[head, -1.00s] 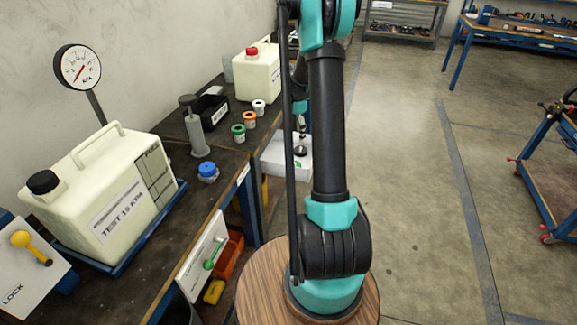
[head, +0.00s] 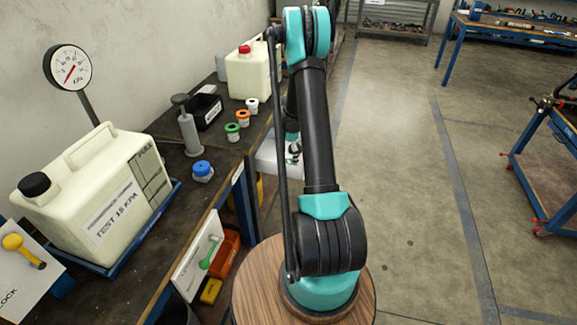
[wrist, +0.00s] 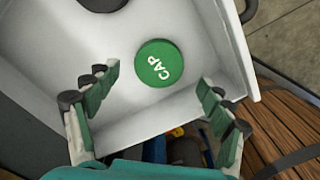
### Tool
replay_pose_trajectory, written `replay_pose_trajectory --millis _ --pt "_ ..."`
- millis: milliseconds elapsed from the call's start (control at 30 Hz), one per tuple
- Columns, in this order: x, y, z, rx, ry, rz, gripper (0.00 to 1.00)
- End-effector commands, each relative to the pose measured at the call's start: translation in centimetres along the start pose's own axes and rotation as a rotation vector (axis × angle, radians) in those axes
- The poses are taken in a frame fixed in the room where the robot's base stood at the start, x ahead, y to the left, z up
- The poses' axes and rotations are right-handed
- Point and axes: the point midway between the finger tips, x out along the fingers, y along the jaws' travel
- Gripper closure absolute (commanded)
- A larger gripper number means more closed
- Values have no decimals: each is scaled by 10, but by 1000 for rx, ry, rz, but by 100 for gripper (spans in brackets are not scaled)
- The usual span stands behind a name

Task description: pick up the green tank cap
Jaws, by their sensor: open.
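The green tank cap (wrist: 159,63) is a flat green disc marked "CAP" in the wrist view. It lies in a white tray (wrist: 140,112), apart from the tray's walls. My gripper (wrist: 158,84) is open, with one finger on each side of the picture. The cap appears beyond the fingertips, in line with the gap between them, and neither finger visibly touches it. In the head view the white tray (head: 268,163) shows beside the bench, partly hidden behind my arm. The cap cannot be made out clearly there.
A round dark piece (wrist: 103,3) also lies in the tray. The bench (head: 165,150) carries a large test tank (head: 85,195), a blue cap (head: 202,170), a green-topped cup (head: 232,131) and another tank (head: 250,75).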

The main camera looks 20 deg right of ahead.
Motion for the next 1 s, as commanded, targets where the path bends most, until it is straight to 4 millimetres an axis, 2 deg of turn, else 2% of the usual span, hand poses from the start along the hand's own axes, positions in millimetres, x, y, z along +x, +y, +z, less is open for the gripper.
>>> replay_pose_trajectory --millis 200,533,933,1000 --pt "28 1 -1 0 0 0 19" --pt "34 1 -1 0 0 0 19" --pt "34 1 -1 0 0 0 69" --pt "34 1 -1 0 0 0 69"
